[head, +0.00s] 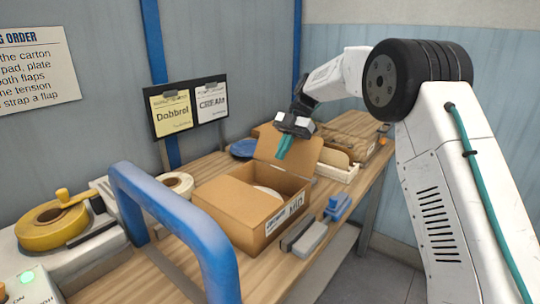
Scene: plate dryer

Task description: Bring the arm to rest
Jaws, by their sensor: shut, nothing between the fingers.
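My gripper (285,147) has teal fingers that are shut with nothing between them. It hangs from my white arm, over or in front of the raised rear flap of an open cardboard carton (231,211). The carton stands on the wooden bench, and part of a round white plate (268,192) shows inside it. How far the fingertips are from the flap I cannot tell.
A blue tubular frame (190,215) stands in front of the carton. A yellow tape roll (48,226) sits at the left. A blue tool (338,206) and grey blocks (305,238) lie right of the carton. A cream box (336,165) stands behind. Order cards (188,107) hang on the wall.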

